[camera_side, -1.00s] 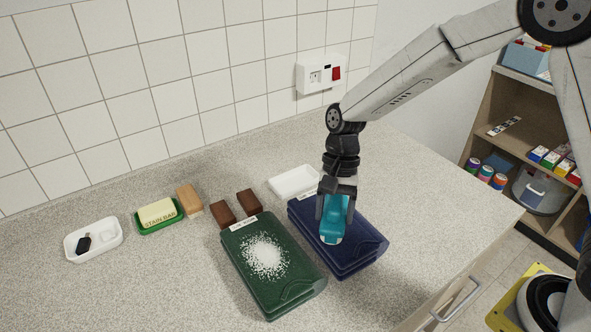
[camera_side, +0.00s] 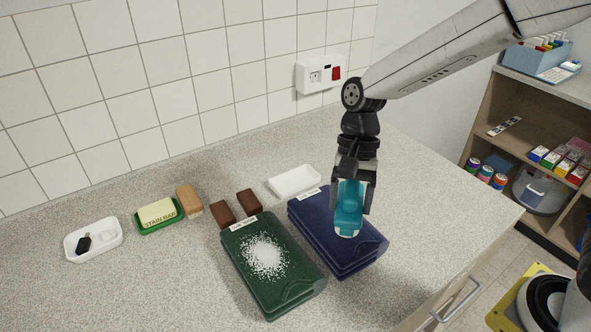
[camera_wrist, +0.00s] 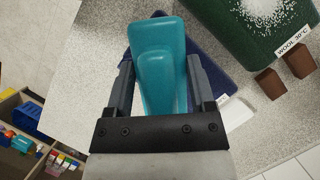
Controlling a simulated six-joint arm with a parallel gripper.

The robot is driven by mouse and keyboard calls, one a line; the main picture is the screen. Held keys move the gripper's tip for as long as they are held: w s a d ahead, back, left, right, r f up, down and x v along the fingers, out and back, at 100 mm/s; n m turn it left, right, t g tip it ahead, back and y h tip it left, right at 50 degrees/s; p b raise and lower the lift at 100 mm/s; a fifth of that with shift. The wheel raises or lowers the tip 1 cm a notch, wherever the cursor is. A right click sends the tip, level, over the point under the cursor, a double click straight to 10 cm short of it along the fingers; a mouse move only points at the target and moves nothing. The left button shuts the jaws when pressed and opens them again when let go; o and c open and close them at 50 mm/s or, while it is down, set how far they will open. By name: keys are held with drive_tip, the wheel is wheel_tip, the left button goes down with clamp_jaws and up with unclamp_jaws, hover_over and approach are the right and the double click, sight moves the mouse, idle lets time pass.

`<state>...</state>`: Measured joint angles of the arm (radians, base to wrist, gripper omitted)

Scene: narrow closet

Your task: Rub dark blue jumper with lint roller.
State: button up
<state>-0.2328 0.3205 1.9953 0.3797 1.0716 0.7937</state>
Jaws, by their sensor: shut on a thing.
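The dark blue jumper (camera_side: 318,222) lies folded on the speckled worktop, with a white label at its far end. It also shows in the wrist view (camera_wrist: 212,58), partly hidden. My gripper (camera_side: 352,200) is shut on the teal lint roller (camera_side: 348,212), one finger on each side, over the right part of the jumper. In the wrist view the lint roller (camera_wrist: 160,65) fills the space between the fingers. I cannot tell whether the roller touches the jumper.
A folded green jumper (camera_side: 290,285) with white grains lies close on the left. Two brown blocks (camera_side: 222,213), a white tray (camera_side: 294,182), a soap bar on a green dish (camera_side: 158,214) and a wooden block (camera_side: 189,200) stand behind. Worktop at the right is clear.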

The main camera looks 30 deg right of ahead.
drive_tip(key=shift+r, duration=1.1)
